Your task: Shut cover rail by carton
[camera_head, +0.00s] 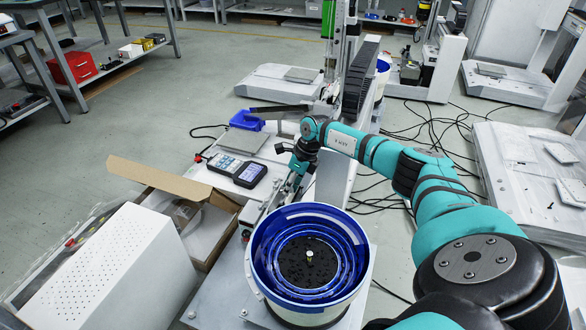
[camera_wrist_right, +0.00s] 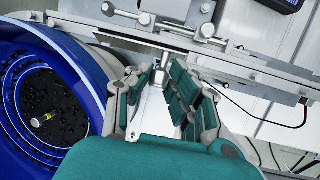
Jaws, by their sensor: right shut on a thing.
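My right gripper (camera_head: 297,180) reaches down beside the blue feeder bowl, and its fingertips are partly hidden in the head view. In the right wrist view its fingers (camera_wrist_right: 158,78) are shut around a small metal knob (camera_wrist_right: 161,62). The knob sits at a long metal rail (camera_wrist_right: 235,68) that runs across the top of the picture and seems to be the cover rail. The rail is hard to make out in the head view. The open cardboard carton (camera_head: 222,199) lies left of the bowl, with one flap spread out. My left gripper is not in view.
The blue feeder bowl (camera_head: 346,236) of dark screws stands close to the gripper; it also fills the left of the wrist view (camera_wrist_right: 88,68). A controller with displays (camera_head: 238,170), a white perforated box (camera_head: 120,262) and a blue bin (camera_head: 246,121) stand nearby. Cables cross the floor at right.

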